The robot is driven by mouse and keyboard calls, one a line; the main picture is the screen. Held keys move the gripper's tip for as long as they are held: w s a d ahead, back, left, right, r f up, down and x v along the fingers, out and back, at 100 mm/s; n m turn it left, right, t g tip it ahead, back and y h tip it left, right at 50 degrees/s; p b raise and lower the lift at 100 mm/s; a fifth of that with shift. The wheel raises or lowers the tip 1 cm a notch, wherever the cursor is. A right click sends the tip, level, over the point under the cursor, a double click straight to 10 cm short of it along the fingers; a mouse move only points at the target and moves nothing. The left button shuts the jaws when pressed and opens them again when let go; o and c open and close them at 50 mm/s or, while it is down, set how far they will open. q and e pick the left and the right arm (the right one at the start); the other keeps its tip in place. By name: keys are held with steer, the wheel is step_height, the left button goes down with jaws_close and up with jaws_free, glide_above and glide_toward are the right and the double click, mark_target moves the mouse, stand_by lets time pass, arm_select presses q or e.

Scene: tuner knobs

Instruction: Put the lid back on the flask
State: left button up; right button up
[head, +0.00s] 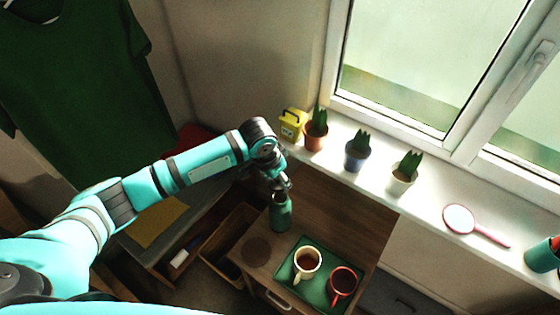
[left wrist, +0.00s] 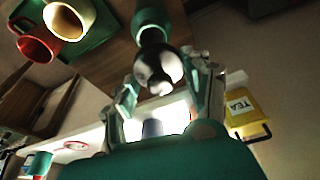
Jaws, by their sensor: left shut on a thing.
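The green flask (head: 281,216) stands upright on the wooden cabinet top, near its back left part. In the left wrist view its green body (left wrist: 151,16) shows at the top. My left gripper (head: 281,186) is right above the flask, pointing down. It is shut on the lid, a shiny dark and silver rounded piece (left wrist: 158,66) between the fingers in the left wrist view. The lid lines up with the flask's neck; I cannot tell whether it is seated or just above. In the head view the gripper hides the lid. My right gripper is not in view.
A green tray (head: 287,272) with a cream mug (head: 306,261) and a red mug (head: 343,284) is close in front of the flask. A dark round mat (head: 256,250) lies to the left.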

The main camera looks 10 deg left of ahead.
mark_target(278, 183)
arm_select(q)
steer(key=shift+d+r+m+p, duration=0.1)
steer(key=shift+d+m+p, duration=0.25)
steer(key=shift+p, duration=0.35)
steer(key=shift+f, duration=0.25)
step_height(278, 183, down, 4)
steer(key=b, duration=0.4)
steer(key=shift+b, duration=0.35)
steer(key=shift+f+b, duration=0.5)
steer(key=shift+f, duration=0.65)
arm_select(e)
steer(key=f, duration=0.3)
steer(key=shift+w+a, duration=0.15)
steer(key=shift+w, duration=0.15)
arm_select(q)
steer(key=shift+p, duration=0.75)
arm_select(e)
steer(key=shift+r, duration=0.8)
arm_select(q)
steer(key=shift+f+p, duration=0.15)
steer(key=shift+p, duration=0.15)
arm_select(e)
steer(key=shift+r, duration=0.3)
arm_select(q)
steer(key=shift+p, duration=0.35)
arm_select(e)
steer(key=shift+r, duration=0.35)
